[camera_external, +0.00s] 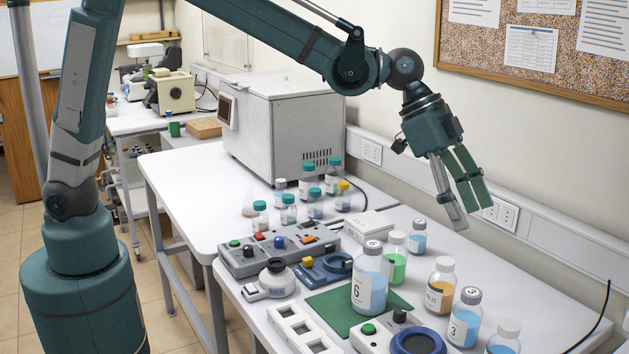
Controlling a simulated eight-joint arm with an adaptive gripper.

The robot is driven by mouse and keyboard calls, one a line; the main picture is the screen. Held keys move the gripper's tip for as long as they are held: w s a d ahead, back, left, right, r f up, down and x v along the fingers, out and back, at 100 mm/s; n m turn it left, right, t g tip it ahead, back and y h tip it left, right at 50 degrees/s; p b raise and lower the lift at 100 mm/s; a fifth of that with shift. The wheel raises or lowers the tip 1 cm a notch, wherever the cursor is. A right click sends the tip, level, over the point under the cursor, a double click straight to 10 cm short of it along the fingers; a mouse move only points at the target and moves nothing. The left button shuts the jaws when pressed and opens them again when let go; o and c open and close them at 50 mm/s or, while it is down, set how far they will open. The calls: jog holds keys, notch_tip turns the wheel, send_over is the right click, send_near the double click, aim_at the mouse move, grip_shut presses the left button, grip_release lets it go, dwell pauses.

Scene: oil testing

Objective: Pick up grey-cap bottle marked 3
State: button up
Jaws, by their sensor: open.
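The grey-cap bottle marked 3 (464,323) stands upright at the front right of the near table, with pale blue liquid inside. My gripper (472,215) is open and empty, pointing down, and appears well above the tabletop. In the picture it is above the bottle marked 3 and apart from it. A larger grey-cap bottle marked 6 (369,285) with blue liquid stands on a green mat (326,301) to the left.
A green-liquid bottle (396,261) and a small blue one (417,239) stand behind.

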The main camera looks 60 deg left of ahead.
send_near(468, 312)
jog(key=w+f, duration=0.2)
jog(key=f, duration=0.1)
jog(key=shift+w+a+f, duration=0.1)
jog(key=shift+w+f, duration=0.15)
jog(key=shift+f, duration=0.1)
jog(key=shift+f, duration=0.1)
jog(key=shift+x, duration=1.2)
jog(key=shift+x, duration=2.6)
